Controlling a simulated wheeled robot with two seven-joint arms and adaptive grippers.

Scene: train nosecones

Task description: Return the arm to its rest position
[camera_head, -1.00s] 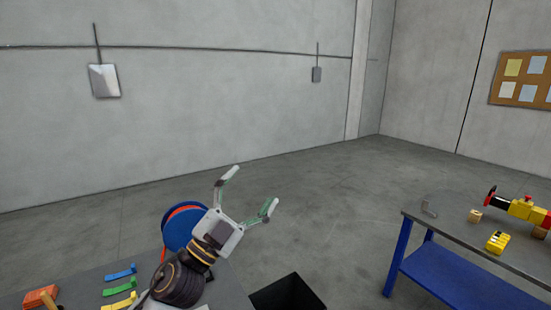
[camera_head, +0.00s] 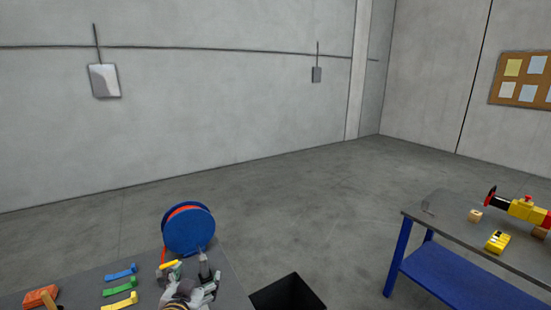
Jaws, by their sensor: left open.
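My left gripper (camera_head: 189,266) is low in the head view, over the grey table (camera_head: 232,285) at the bottom left. Its fingers are spread and point away from me, with nothing seen between them. A small yellow piece (camera_head: 169,264) lies by its left finger; I cannot tell whether they touch. The rest of my left arm is mostly cut off by the bottom edge. My right gripper is not in view.
A blue reel with an orange-red inside (camera_head: 189,230) stands behind the gripper. Blue (camera_head: 121,273), green (camera_head: 120,287) and orange (camera_head: 41,296) pieces lie left. A black bin (camera_head: 288,293) is right of the table. A blue-legged table (camera_head: 466,245) holds a yellow-red train (camera_head: 525,209).

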